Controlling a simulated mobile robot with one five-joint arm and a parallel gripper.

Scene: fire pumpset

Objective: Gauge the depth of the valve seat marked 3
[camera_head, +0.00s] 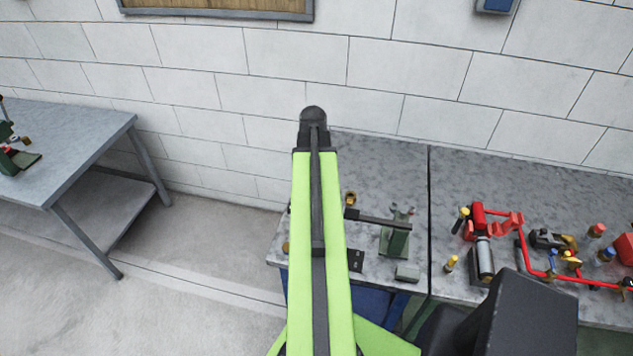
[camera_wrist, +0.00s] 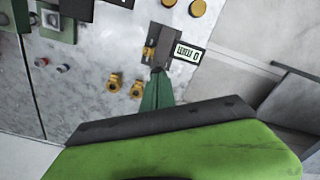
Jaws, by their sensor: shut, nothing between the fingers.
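In the wrist view a dark gauge (camera_wrist: 160,38) lies on the grey bench top, with a white display (camera_wrist: 187,53) that appears to read 0 mm upside down. My gripper (camera_wrist: 158,72) seems to be the dark green tapered pair of fingers, shut and empty, its tips at or just above the gauge's near edge; contact cannot be told. Two brass fittings (camera_wrist: 125,85) lie left of the fingers. Round brass pieces (camera_wrist: 197,8) lie beyond the gauge. No mark 3 is legible, so I cannot tell which piece is that seat. In the head view my arm hides the gripper.
A green stand (camera_head: 395,240) with a dark bar is on the bench's right part. Red pipework (camera_head: 500,220) and a cylinder fill the adjoining bench top. Another grey table (camera_head: 70,150) stands at left, with open floor between. A block wall (camera_head: 410,65) is behind.

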